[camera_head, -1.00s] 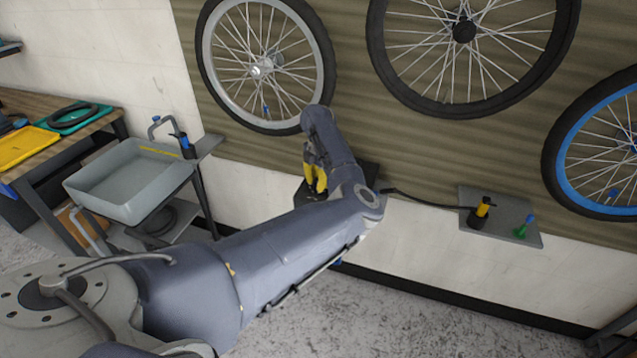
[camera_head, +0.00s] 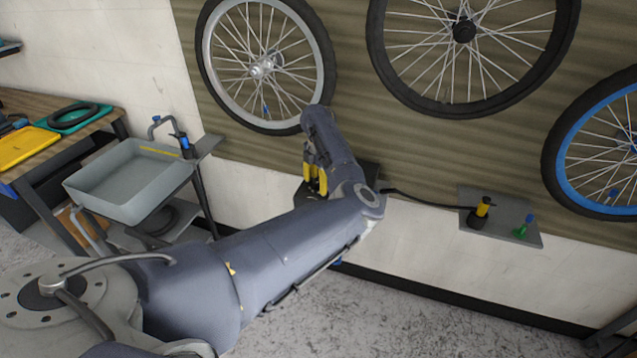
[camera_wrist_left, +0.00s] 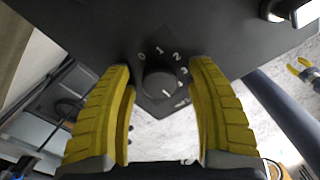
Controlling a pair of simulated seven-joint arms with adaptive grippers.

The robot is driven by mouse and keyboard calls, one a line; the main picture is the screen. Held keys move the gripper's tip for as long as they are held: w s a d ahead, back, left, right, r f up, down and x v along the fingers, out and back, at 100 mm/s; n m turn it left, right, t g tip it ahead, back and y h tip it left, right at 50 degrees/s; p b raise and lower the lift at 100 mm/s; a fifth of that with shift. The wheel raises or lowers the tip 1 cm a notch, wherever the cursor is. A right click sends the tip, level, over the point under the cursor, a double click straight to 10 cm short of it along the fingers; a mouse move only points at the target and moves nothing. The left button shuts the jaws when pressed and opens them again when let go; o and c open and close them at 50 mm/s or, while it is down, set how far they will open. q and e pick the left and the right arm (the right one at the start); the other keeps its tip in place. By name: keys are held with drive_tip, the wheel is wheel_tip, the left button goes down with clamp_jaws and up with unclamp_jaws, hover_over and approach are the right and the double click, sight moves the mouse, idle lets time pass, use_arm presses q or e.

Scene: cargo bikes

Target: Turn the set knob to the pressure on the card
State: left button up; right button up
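The set knob (camera_wrist_left: 160,84) is a dark round knob on a black panel (camera_wrist_left: 215,35) in the left wrist view. White numerals from 0 upward curve over its top and right side. A short white mark shows at its lower right. My left gripper (camera_head: 316,180) is in front of the black unit (camera_head: 366,176) on the wall in the head view. Its yellow fingers (camera_wrist_left: 163,110) stand apart in the wrist view, one on each side of the knob, with gaps visible. I cannot make out the card.
A grey shelf (camera_head: 503,233) at right holds a black-and-yellow item (camera_head: 480,212) and a green item (camera_head: 523,226). A dark hose (camera_head: 430,201) runs toward it. Wheels hang above, including a blue-rimmed one (camera_head: 560,130). A grey basin (camera_head: 85,187) stands at left.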

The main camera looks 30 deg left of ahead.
sight(318, 181)
use_arm(q)
wheel_tip(318, 181, up, 12)
idle(0.9)
drive_tip(key=shift+a, duration=0.1)
